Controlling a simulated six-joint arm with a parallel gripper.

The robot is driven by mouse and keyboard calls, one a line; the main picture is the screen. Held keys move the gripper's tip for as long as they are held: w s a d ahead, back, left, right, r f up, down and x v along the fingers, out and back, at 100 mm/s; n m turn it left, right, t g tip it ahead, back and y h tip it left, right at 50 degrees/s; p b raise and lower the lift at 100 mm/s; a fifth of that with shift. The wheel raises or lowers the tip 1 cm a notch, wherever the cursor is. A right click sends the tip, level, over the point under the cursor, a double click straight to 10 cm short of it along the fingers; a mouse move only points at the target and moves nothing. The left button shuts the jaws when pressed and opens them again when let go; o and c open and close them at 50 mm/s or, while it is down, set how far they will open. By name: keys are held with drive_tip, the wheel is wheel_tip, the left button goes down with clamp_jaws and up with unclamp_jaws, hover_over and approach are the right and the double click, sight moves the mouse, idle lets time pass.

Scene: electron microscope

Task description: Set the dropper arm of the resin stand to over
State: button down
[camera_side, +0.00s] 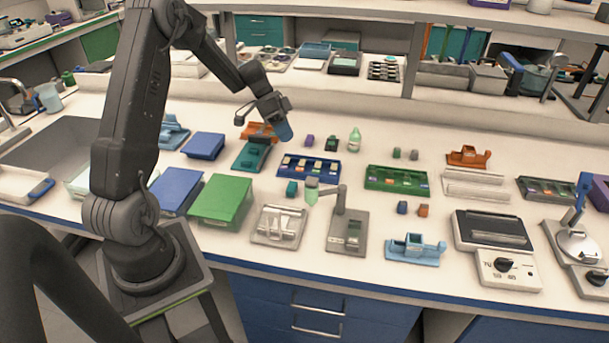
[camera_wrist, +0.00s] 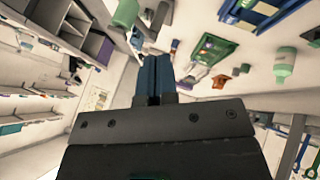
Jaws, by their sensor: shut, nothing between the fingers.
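The resin stand (camera_side: 347,232) is a grey plate with an upright post, near the front middle of the bench in the side view. Its dropper arm (camera_side: 330,190) reaches left from the post top. A pale green dropper (camera_side: 311,192) hangs at its end, left of the plate rather than above it. My gripper (camera_side: 284,131) is above the bench, behind and left of the stand, well apart from it. Its blue fingers are together and empty, also in the wrist view (camera_wrist: 153,75). I cannot pick out the stand surely in the wrist view.
A blue tray (camera_side: 309,177) with small blocks lies behind the dropper, and a teal block (camera_side: 291,188) lies left of it. A grey holder (camera_side: 279,226) stands left of the stand, a light blue holder (camera_side: 415,250) right. A green tray (camera_side: 396,181) lies behind right.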

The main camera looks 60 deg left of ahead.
sight(326, 193)
drive_tip(key=d+f, duration=0.8)
drive_tip(key=d, duration=0.1)
drive_tip(key=shift+d, duration=0.25)
